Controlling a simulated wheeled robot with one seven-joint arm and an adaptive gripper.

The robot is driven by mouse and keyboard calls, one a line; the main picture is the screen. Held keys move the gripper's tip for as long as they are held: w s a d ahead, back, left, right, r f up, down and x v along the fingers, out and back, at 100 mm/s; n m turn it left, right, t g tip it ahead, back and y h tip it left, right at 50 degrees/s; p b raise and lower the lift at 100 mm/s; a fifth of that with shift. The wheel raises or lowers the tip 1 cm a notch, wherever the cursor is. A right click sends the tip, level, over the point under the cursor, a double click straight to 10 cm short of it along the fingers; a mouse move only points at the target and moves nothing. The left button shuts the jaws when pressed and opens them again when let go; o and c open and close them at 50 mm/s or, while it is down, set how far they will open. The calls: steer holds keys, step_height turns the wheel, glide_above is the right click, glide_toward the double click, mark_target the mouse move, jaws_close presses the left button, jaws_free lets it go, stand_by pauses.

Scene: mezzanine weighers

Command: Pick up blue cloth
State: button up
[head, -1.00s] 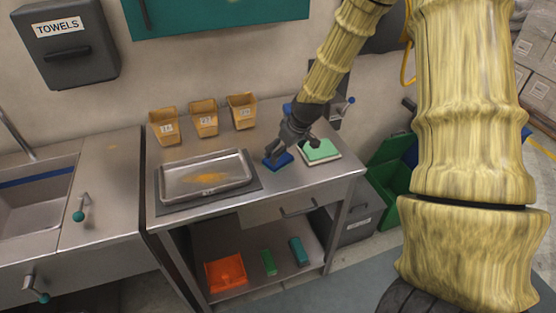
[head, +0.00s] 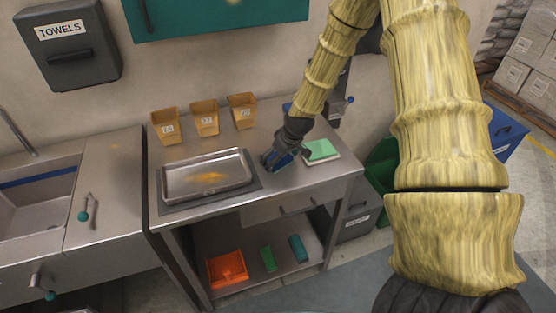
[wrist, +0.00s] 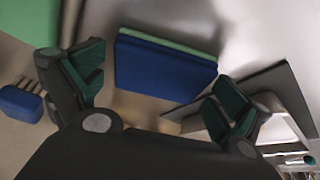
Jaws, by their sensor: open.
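The blue cloth (head: 285,161) lies on the steel worktop between the tray and the green-topped item, partly hidden by my gripper (head: 276,159) in the head view. In the wrist view the blue cloth (wrist: 160,72) looks like a thick blue slab with a green layer along its far edge. My gripper (wrist: 158,92) is open, with one dark green finger pad to the left of the cloth and one to the right. Gaps show between the pads and the cloth. The exact height of the fingertips over the worktop is hard to tell.
A steel tray (head: 172,188) with orange powder lies left of the cloth. A green-topped slab (head: 320,151) lies close on the right. Several tan bins (head: 205,120) stand at the back. An orange tray (head: 226,270) is on the lower shelf.

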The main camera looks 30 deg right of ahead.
steer(key=c, duration=0.8)
steer(key=shift+r, duration=0.15)
steer(key=shift+r+b, duration=1)
steer(key=shift+r, duration=0.4)
steer(key=s+a+b, duration=0.1)
steer(key=s, duration=0.4)
steer(key=s+a+r+b, duration=0.1)
steer(key=s+b, duration=0.1)
steer(key=s, duration=0.3)
steer(key=s+a+r+b, duration=0.1)
steer(key=s, duration=0.4)
steer(key=shift+s+b, duration=0.4)
